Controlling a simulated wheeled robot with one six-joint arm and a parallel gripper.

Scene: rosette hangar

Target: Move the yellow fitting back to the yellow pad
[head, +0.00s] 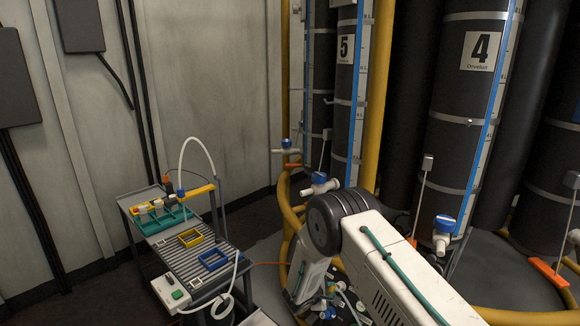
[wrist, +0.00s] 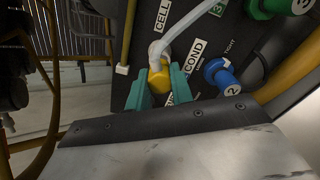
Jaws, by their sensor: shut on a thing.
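In the wrist view, the yellow fitting (wrist: 158,84) sits between the two teal fingers of my gripper (wrist: 160,74), which is shut on it. A pale hose runs up and to the right from the fitting's white end. Behind it is a black panel; whether the fitting touches or is joined to the panel, I cannot tell. The yellow pad (head: 195,243) is a yellow square frame on the grey cart (head: 172,262) in the head view. It looks empty. My gripper and the fitting cannot be made out in the head view, where my arm covers part of the panel.
A blue frame (head: 216,266) lies beside the yellow pad. A teal rack (head: 160,222), an arched white hose (head: 202,146) and a white switch box (head: 171,290) are also on the cart. A blue connector (wrist: 222,76) and a green connector (wrist: 268,8) are right of my gripper.

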